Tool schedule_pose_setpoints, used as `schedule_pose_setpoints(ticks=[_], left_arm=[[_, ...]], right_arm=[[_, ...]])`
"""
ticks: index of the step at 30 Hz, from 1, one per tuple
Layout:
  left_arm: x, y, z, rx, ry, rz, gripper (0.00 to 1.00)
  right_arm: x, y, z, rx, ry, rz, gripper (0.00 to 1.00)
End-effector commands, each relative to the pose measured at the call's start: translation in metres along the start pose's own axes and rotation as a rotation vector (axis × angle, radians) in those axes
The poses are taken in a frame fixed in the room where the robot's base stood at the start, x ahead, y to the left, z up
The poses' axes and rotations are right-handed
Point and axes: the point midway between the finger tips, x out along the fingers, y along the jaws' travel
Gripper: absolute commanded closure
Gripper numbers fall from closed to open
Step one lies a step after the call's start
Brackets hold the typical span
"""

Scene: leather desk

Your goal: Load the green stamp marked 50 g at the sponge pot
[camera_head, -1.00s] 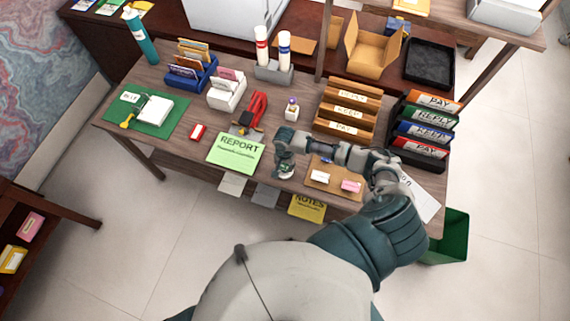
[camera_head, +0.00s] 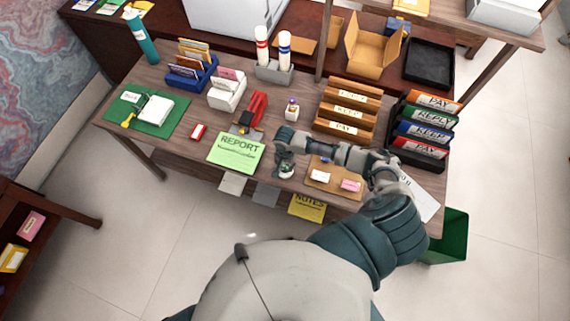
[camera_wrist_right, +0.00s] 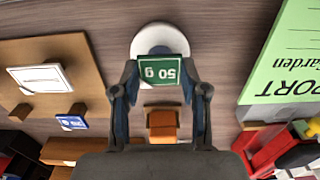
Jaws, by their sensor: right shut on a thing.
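My right gripper (camera_head: 287,160) hangs over the front middle of the desk, right of the green report sheet. In the right wrist view the gripper (camera_wrist_right: 160,88) is shut on the green stamp marked 50 g (camera_wrist_right: 163,71), held between its two fingertips. A round white pot (camera_wrist_right: 159,36), seemingly the sponge pot, shows just beyond and partly behind the stamp. Whether the stamp touches it I cannot tell. In the head view the stamp and pot are small and mostly covered by the gripper. My left gripper is not in view.
The green report sheet (camera_head: 236,152) lies left of the gripper. A brown board (camera_head: 325,186) with small cards lies to the right. A red stapler-like tool (camera_head: 255,110) and a small white bottle (camera_head: 292,111) stand behind. Wooden racks (camera_head: 345,125) stand behind right.

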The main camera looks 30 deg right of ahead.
Motion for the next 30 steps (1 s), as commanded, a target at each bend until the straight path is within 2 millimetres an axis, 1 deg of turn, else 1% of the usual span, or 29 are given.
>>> schedule_pose_setpoints(ticks=[4,8,18,25,30], left_arm=[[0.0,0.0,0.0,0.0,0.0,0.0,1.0],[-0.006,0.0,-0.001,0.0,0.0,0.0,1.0],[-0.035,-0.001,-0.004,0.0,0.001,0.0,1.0],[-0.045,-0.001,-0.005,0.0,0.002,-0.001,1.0],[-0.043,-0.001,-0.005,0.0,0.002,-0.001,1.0]], right_arm=[[0.002,0.002,0.002,-0.001,-0.003,0.005,0.84],[-0.003,0.002,0.002,-0.001,-0.003,0.005,0.84],[-0.029,0.001,0.001,0.001,-0.001,0.001,0.84],[-0.049,0.001,0.001,0.0,0.0,0.001,0.84],[-0.061,0.0,0.0,-0.001,-0.001,0.0,0.84]])
